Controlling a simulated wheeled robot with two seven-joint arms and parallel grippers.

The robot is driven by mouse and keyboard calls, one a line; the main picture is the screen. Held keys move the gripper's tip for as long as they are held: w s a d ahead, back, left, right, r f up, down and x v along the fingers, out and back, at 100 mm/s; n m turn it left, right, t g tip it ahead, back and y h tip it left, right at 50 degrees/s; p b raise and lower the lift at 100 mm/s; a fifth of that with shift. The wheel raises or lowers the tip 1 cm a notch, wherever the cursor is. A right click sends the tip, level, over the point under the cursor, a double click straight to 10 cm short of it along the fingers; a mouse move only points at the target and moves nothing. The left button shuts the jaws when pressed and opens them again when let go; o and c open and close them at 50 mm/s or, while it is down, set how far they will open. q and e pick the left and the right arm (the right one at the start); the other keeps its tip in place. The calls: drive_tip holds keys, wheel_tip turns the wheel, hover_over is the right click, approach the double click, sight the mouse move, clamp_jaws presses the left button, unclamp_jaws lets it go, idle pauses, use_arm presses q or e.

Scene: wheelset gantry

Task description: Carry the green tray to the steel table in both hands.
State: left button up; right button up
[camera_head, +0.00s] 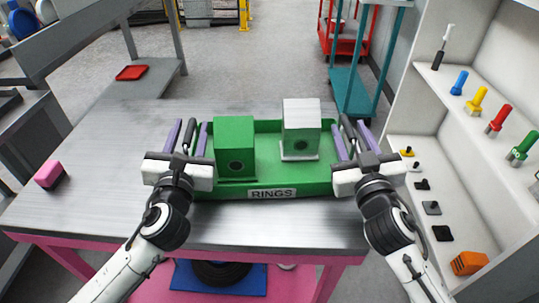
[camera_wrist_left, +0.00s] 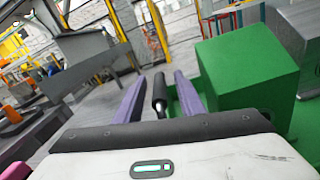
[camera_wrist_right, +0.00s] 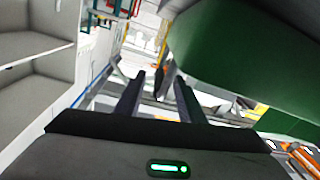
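The green tray (camera_head: 300,186), labelled RINGS, is over the steel table (camera_head: 115,205); it looks to rest on the top. A green block (camera_head: 234,142) and a grey-white block (camera_head: 301,125) stand in it. My left gripper (camera_head: 187,130) is at the tray's left end, its purple fingers apart on either side of a dark handle (camera_wrist_left: 159,92). My right gripper (camera_head: 350,130) is at the right end, its fingers apart around a dark handle (camera_head: 348,131). Gaps show beside the left handle. The right wrist view is dark, and contact there is unclear.
A pink block (camera_head: 49,174) lies on the table's left side. A red tray (camera_head: 131,72) sits on a grey bench behind. White shelving (camera_head: 435,100) with colored parts stands close on the right. A teal rack (camera_head: 351,92) stands behind. The table's left part is mostly clear.

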use_arm(q)
drive_tip(key=shift+w, duration=0.6)
use_arm(e)
drive_tip(key=shift+w, duration=0.6)
use_arm(q)
clamp_jaws()
use_arm(e)
clamp_jaws()
use_arm(q)
drive_tip(key=shift+r, duration=0.3)
use_arm(e)
drive_tip(key=shift+r, duration=0.25)
